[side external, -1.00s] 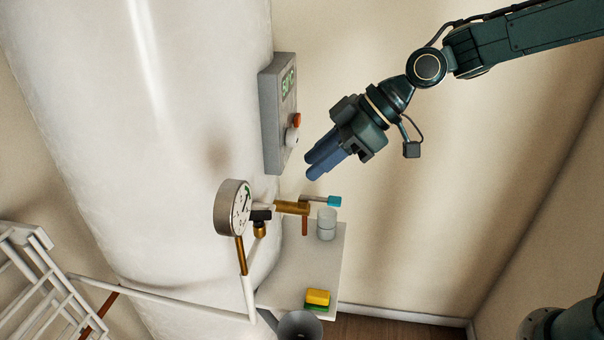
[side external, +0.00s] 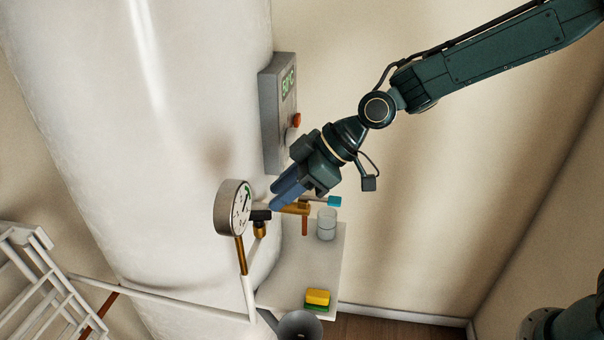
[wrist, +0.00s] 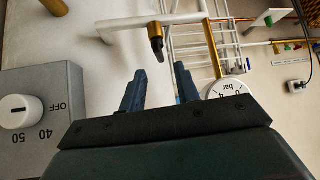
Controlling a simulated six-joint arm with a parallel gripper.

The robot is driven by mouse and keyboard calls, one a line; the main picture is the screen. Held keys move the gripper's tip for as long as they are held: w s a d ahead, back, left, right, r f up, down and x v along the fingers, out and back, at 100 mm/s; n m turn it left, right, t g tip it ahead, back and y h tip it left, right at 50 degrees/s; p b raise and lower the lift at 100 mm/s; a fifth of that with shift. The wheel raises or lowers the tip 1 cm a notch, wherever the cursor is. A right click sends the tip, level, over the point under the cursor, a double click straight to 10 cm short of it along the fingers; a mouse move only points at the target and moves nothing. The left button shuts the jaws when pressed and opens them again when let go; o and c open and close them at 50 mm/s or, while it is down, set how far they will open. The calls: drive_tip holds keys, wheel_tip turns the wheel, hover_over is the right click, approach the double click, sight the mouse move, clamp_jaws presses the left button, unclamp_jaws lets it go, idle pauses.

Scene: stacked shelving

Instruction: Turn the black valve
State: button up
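The black valve (side external: 261,215) is a small black handle on a brass fitting (side external: 260,230), just right of the round pressure gauge (side external: 234,208). In the wrist view the black valve (wrist: 157,45) hangs below its brass collar, ahead of the gap between my fingers. My gripper (side external: 273,197) has its blue fingertips just above and right of the valve in the side view. In the wrist view my gripper (wrist: 160,70) is open, with nothing between the fingers. I see no contact with the valve.
A grey control box (side external: 278,112) with a knob is close above my gripper; its dial also shows in the wrist view (wrist: 20,112). A brass pipe with a cyan-handled valve (side external: 333,202) is to the right. A jar (side external: 326,224) and sponge (side external: 317,298) sit on a ledge below.

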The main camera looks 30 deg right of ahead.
sight(258, 211)
drive_tip(key=shift+x, duration=2.6)
clamp_jaws()
